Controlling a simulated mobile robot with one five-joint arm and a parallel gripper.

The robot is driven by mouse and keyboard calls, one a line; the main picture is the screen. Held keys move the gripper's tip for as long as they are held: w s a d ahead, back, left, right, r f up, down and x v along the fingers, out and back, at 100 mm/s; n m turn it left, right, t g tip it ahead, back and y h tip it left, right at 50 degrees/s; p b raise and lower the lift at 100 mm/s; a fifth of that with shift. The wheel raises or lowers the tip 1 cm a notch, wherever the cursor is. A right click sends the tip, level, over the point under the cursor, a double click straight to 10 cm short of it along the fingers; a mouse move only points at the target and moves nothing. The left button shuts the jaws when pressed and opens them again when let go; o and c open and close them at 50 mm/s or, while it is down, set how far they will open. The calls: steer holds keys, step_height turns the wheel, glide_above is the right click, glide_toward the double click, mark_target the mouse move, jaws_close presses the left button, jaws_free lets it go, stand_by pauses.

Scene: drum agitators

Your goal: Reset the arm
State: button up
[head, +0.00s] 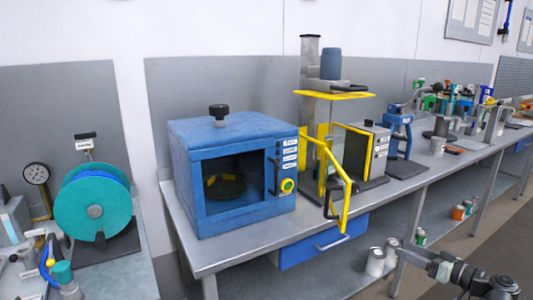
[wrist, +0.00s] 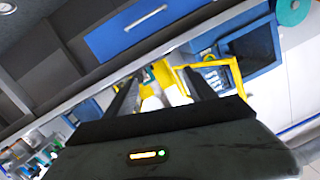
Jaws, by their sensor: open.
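My gripper (wrist: 162,82) shows in the wrist view with its two dark fingers apart and nothing held between them. Past the fingers are the yellow guard frame and pale surfaces, seen at a strong tilt. In the head view, part of my dark grey arm reaches in from the lower right, in front of the bench and low against its edge. The arm looks clear of the bench, though the exact gap is hard to judge.
A blue oven-like box (head: 225,218) stands on the long grey bench (head: 240,249). A yellow guard (head: 346,205) juts over the bench's front edge, above a blue drawer (head: 325,243). Cans (head: 375,262) sit on the lower shelf. A teal reel (head: 70,205) stands left. Floor is open at right.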

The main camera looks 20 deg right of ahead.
steer(key=w+a+f+g+y, duration=0.1)
steer(key=w+a+f+g, duration=0.4)
steer(key=a, duration=0.6)
steer(key=w+a+f+g+y, duration=0.1)
steer(key=w+a+f+g, duration=0.2)
steer(key=w+a+f, duration=0.55)
steer(key=s+a+f+g+h, duration=0.2)
steer(key=a+f+g, duration=0.1)
steer(key=a, duration=0.5)
steer(key=s+a+f+g+h, duration=0.2)
steer(key=a+h, duration=0.1)
steer(key=a, duration=0.5)
steer(key=s+a+f+g+h, duration=0.2)
steer(key=a+f+g, duration=0.1)
steer(key=a, duration=0.5)
step_height(320, 180, up, 16)
steer(key=p, duration=1.6)
steer(key=shift+s+a+r+m+h, duration=0.15)
steer(key=shift+m+h, duration=0.15)
steer(key=shift+m, duration=0.1)
